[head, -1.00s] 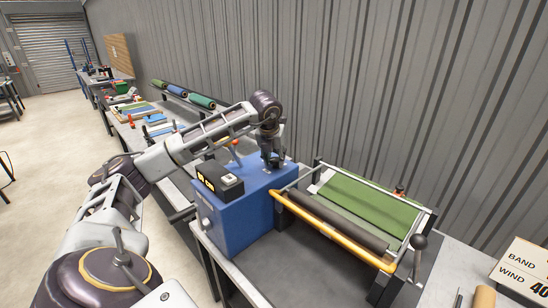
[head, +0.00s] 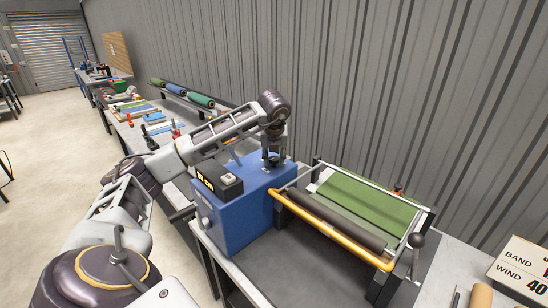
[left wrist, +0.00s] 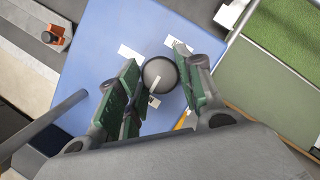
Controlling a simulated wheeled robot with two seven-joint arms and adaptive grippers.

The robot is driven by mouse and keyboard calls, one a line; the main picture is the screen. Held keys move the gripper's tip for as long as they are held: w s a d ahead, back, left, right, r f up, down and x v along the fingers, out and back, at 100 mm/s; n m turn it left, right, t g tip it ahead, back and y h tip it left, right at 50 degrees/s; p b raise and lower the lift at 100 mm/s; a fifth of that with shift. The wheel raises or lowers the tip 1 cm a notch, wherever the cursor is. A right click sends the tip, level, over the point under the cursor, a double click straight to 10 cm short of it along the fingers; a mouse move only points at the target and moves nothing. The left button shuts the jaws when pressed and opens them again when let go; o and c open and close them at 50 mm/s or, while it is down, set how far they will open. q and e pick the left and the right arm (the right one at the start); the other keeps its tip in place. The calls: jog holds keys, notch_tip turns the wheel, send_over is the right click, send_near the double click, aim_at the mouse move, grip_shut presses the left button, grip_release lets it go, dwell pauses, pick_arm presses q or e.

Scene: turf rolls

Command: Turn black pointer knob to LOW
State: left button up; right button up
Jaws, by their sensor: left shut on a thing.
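The black pointer knob (left wrist: 158,72) is a round dark cap with a pale pointer line, on top of the blue machine housing (head: 240,222). In the left wrist view the line runs toward the bottom of the picture, near a small white label (left wrist: 153,101). Two more white labels lie at its upper left (left wrist: 130,52) and upper right (left wrist: 181,46); their words are too small to read. My left gripper (head: 271,158) points down over the housing, its green-padded fingers on either side of the knob and shut on it. My right gripper is not in view.
A black box with a yellow display (head: 217,181) stands on the housing beside my gripper. Right of it are a yellow bar (head: 335,232) and green turf (head: 368,200) on the roller frame. A ball-ended lever (head: 416,241) and a lettered white box (head: 520,269) stand farther right.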

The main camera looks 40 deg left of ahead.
pick_arm(q)
jog(key=o, duration=1)
jog(key=shift+r, duration=0.15)
jog(key=v, duration=1.1)
jog(key=shift+d+r, duration=0.25)
jog(key=shift+r, duration=0.05)
jog(key=shift+s, duration=0.15)
